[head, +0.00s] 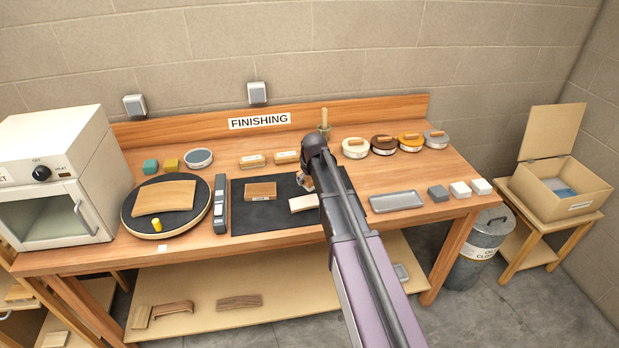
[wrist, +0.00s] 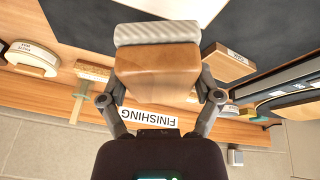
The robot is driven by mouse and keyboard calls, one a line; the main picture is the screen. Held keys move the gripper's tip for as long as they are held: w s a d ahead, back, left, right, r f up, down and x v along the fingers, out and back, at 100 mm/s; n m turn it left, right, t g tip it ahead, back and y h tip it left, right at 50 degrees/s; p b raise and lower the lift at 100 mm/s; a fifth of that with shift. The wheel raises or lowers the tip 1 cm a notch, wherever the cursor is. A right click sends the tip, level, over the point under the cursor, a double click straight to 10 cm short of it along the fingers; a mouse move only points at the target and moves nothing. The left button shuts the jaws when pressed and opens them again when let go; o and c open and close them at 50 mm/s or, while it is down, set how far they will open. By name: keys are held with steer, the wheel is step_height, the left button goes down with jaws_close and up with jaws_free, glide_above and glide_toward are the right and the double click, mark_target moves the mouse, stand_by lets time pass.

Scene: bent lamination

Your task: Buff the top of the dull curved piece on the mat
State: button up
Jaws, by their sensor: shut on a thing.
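My gripper (wrist: 163,88) is shut on a wooden block (wrist: 158,72) with a pale ribbed pad (wrist: 157,32) on its working face. In the head view my gripper (head: 306,181) is over the right part of the black mat (head: 245,218), and my arm hides most of the held block. A pale piece (head: 303,203) lies on the mat, partly behind my arm. In the wrist view a pale piece (wrist: 172,7) shows beyond the pad, cut by the frame edge; contact cannot be told. A brown labelled wooden piece (head: 260,190) lies on the mat to the left.
A round turntable (head: 150,224) with a curved wooden piece and a grey bar (head: 220,205) stand left of the mat. Labelled blocks (head: 252,161), a brush (head: 324,118) and round tins (head: 383,145) line the back. A grey tray (head: 397,202) is at right.

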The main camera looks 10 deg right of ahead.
mark_target(308, 199)
step_height(308, 199, down, 8)
steer(key=b, duration=0.7)
steer(key=shift+r, duration=0.1)
steer(key=shift+a+r, duration=0.2)
steer(key=shift+a, duration=0.1)
steer(key=a, duration=0.4)
steer(key=shift+a, duration=0.35)
steer(key=shift+d, duration=2.4)
steer(key=shift+a, duration=2.25)
steer(key=shift+d, duration=2.45)
step_height(308, 199, up, 6)
steer(key=p, duration=0.6)
steer(key=shift+r+p, duration=0.75)
steer(key=shift+r, duration=0.05)
steer(key=shift+f, duration=0.1)
